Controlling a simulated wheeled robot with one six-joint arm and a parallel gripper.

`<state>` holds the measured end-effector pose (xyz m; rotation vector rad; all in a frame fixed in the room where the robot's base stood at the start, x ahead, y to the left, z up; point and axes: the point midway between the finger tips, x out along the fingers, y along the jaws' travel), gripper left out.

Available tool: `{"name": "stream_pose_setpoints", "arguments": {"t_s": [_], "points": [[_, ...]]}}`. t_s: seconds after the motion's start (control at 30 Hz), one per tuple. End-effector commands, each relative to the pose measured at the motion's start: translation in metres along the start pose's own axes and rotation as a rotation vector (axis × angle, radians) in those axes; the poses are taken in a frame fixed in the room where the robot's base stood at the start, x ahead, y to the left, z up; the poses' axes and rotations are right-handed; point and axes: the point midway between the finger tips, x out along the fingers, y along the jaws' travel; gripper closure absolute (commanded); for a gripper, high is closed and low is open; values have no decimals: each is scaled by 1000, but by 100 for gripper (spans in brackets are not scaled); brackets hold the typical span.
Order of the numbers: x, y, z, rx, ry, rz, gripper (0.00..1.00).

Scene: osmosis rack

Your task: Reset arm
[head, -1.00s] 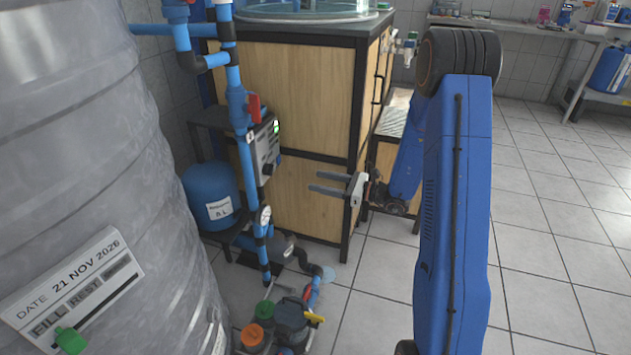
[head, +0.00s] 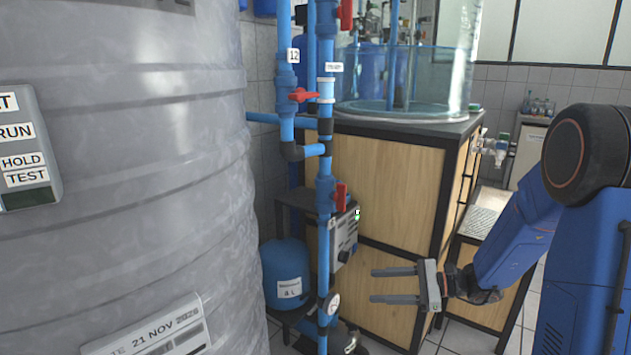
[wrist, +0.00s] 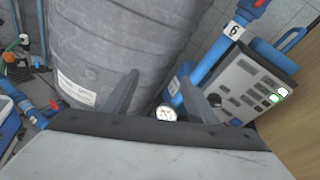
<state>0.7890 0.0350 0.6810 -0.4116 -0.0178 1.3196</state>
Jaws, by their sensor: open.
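My gripper (head: 393,285) is open and empty in the head view, with its two parallel fingers pointing left. It is in front of the wooden cabinet and to the right of the blue pipes. My blue arm is bent at the right side of the picture. In the wrist view my gripper (wrist: 165,95) shows its two fingers spread apart, with nothing between them but the grey tank and a pressure gauge further off.
A large grey tank (head: 120,150) fills the left. Blue pipes (head: 325,255) with red valve handles stand beside a control box (head: 345,237) and a blue pressure vessel (head: 285,270). The wooden cabinet (head: 375,190) carries a clear cylindrical tank (head: 430,80).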

Motion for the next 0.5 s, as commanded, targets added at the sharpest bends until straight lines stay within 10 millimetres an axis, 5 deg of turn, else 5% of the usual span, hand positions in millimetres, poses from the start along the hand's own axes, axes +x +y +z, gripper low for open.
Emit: {"name": "stream_pose_setpoints", "arguments": {"t_s": [0.2, 0.5], "points": [[0, 54, 40, -193, 95, 177, 47], [-19, 123, 72, -465, 242, 400, 47]]}}
